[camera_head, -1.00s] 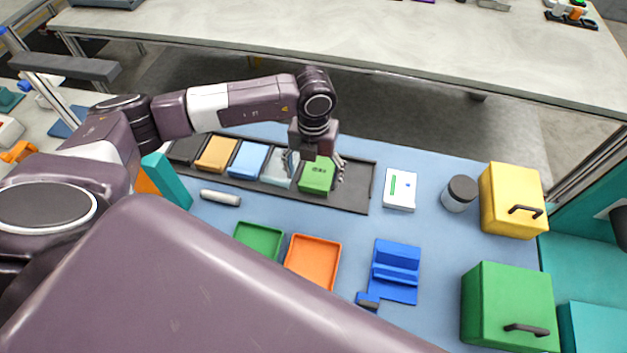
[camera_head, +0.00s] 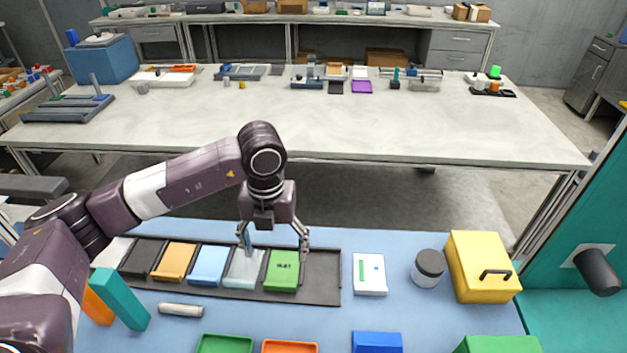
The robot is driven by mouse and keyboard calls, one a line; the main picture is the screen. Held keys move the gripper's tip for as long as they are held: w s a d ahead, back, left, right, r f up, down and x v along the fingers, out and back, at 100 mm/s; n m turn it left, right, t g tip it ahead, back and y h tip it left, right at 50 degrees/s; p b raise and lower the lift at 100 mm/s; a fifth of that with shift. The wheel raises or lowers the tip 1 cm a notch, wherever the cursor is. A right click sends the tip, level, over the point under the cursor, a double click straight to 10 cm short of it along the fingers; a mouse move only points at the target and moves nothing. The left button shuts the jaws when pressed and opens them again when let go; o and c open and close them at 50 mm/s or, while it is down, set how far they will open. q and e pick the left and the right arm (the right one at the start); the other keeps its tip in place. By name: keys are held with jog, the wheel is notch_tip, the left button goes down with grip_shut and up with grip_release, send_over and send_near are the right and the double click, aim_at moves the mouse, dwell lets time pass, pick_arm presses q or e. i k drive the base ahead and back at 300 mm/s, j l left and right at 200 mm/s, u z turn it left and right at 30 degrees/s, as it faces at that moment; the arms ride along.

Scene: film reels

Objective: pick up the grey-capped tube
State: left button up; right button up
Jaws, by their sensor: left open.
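A pale grey tube (camera_head: 180,310) lies on its side on the blue mat (camera_head: 270,322), in front of the dark tray. Its cap is too small to make out clearly. My left gripper (camera_head: 275,244) is open and empty, fingers pointing down. It is over the back edge of the tray around the pale blue and green boxes, behind and to the right of the tube. It is clearly apart from the tube. My right gripper is not in view.
The dark tray (camera_head: 320,285) holds several coloured boxes, including a green box (camera_head: 282,271). A teal block (camera_head: 121,299) stands left of the tube. A dark-lidded jar (camera_head: 428,270) and a yellow box (camera_head: 481,266) are at the right. Long tables stand behind.

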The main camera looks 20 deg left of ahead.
aim_at(166, 307)
jog(key=k, duration=2)
